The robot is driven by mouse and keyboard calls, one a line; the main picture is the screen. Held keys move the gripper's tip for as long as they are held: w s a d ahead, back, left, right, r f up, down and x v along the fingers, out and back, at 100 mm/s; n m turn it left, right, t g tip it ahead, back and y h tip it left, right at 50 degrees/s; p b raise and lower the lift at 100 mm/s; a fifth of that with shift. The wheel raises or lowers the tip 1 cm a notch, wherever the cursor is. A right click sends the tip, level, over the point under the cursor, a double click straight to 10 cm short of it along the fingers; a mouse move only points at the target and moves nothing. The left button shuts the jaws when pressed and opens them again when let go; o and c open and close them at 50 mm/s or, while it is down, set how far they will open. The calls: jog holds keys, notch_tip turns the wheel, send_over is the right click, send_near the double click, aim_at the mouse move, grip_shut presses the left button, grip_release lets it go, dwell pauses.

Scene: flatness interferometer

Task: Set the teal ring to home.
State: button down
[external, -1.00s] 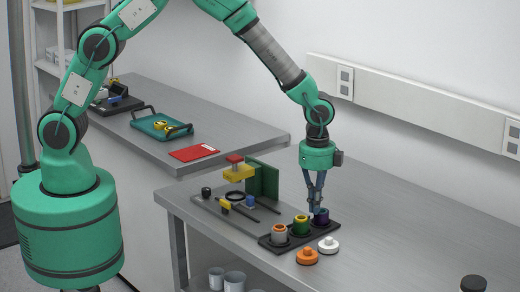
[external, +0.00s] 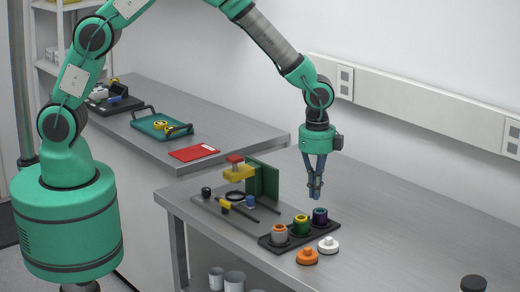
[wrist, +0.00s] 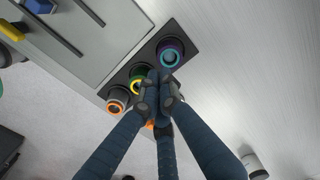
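In the wrist view a teal ring (wrist: 170,57) shows inside the purple rim of a dark round piece at the upper end of the black strip. In the external view this purple piece (external: 320,216) stands at the right end of the black strip (external: 270,242), with a little teal at its top. My gripper (external: 315,195) hangs above it, clear of it. Its fingers are drawn together with nothing visible between them. In the wrist view the fingertips (wrist: 160,92) cover part of the strip below the teal ring.
A yellow-green piece (external: 301,225) and a grey piece with an orange ring (external: 280,234) share the strip. Orange (external: 307,257) and white (external: 328,245) knobs lie in front. The grey plate with the green upright (external: 263,180) is to the left. The bench's right side is mostly clear.

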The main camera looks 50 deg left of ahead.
aim_at(315, 212)
notch_tip(315, 212, up, 9)
jog(key=shift+r, duration=0.15)
jog(key=shift+w+d, duration=0.1)
dwell(0.4)
jog(key=shift+r, duration=0.1)
jog(key=s+a+r+n+t+h+b, duration=0.15)
jog(key=a+r+n, duration=0.25)
jog(key=a+r, duration=0.7)
jog(key=s+a+r+n+t+y+b, duration=0.15)
jog(key=a+r+n, duration=0.35)
jog(key=a, duration=0.9)
jog(key=s+a+r+n+t+b, duration=0.1)
jog(key=s+a+n, duration=0.3)
jog(key=s+a, duration=0.6)
jog(key=s+a+r+n+t+b, duration=0.1)
jog(key=s+a+n, duration=0.4)
jog(key=s+a, duration=0.6)
jog(key=shift+s+r+t+b, duration=0.3)
jog(key=shift+s+r+b, duration=0.1)
jog(key=shift+b, duration=0.45)
